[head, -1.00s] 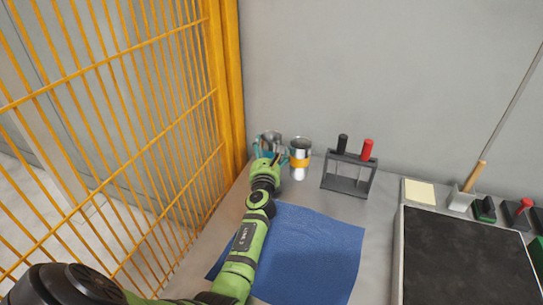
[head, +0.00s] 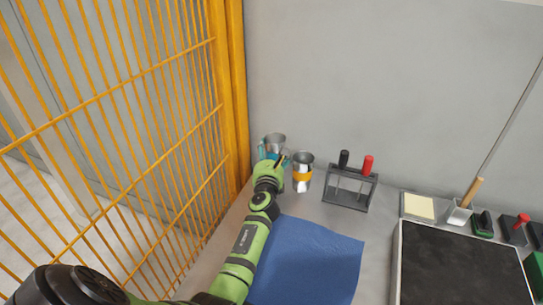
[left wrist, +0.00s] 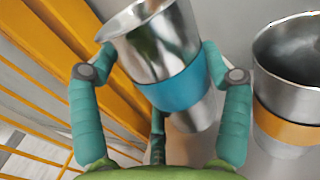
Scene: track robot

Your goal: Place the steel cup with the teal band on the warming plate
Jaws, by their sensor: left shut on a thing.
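The steel cup with the teal band (head: 275,141) is at the back left of the bench, in front of the wall. My left gripper (head: 270,158) is shut on it. The cup's rim stands higher in the head view than that of the orange-banded cup. A large dark flat plate with a pale rim (head: 397,262) lies at the right; I cannot tell if it is the warming plate. My right gripper does not show.
A steel cup with an orange band (head: 302,173) stands close to the right of the held cup. A grey rack (head: 349,190) holds a black and a red tool. A blue cloth (head: 311,262) lies under my arm. A yellow fence (head: 233,95) closes the left side.

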